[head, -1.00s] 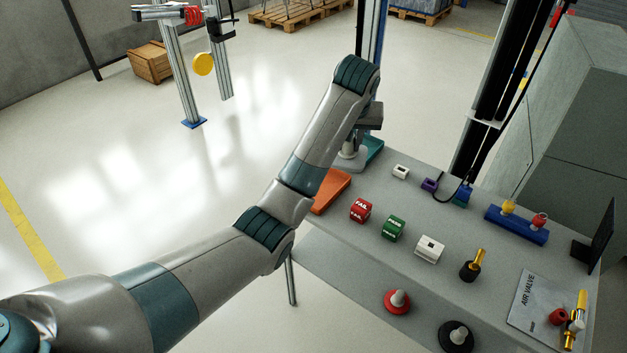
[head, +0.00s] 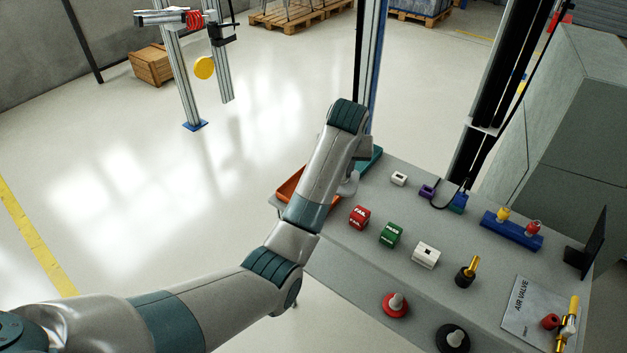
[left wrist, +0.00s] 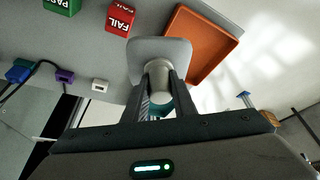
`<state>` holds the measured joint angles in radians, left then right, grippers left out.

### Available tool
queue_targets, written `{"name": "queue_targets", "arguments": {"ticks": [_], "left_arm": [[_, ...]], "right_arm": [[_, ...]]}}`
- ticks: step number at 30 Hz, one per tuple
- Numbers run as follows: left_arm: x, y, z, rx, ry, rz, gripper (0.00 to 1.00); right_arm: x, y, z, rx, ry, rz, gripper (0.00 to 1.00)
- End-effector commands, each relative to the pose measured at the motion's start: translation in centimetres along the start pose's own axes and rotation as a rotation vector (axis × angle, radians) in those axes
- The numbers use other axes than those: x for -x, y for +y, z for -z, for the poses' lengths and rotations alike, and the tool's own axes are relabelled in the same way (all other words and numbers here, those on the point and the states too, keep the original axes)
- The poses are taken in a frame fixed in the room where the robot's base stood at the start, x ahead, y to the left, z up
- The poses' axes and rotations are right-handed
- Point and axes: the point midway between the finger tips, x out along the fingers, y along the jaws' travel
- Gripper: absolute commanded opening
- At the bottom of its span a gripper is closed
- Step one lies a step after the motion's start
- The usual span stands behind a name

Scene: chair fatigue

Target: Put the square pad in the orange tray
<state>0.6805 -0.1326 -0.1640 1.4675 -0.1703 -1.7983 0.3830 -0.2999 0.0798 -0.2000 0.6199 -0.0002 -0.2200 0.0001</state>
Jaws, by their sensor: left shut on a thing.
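The square pad (left wrist: 148,47) is a light grey plate with rounded corners and a metallic round stem. In the left wrist view my left gripper (left wrist: 160,92) is shut on the stem, with the plate beyond the fingertips. The orange tray (left wrist: 205,43) is beside the pad, which overlaps the tray's near left edge in this view. I cannot tell the pad's height over the table. In the head view the orange tray (head: 289,187) is partly hidden behind my left arm, and the pad (head: 350,185) shows just right of the arm. My right gripper is not in view.
A teal tray (head: 371,158) lies at the table's far corner. The red FAIL block (head: 359,217), green PASS block (head: 391,235) and a small white block (head: 399,178) stand on the grey table (head: 365,262) to the right. Open floor lies to the left.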

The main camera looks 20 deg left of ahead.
Motion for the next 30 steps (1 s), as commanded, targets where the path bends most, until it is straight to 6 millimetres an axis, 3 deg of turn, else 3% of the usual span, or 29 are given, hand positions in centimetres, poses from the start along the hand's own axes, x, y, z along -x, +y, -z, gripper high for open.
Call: {"name": "queue_targets", "arguments": {"ticks": [9, 15, 30], "left_arm": [[-4.2, -4.8, 2.2, 0.002, 0.000, 0.004, 0.00], [-6.6, -7.0, 3.1, 0.000, 0.000, 0.002, 0.00], [-7.5, -7.6, 3.3, 0.000, 0.001, 0.000, 0.00]], "right_arm": [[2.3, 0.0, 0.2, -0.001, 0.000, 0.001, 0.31], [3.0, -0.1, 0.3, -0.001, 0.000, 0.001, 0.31], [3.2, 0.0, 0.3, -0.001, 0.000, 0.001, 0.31]]}}
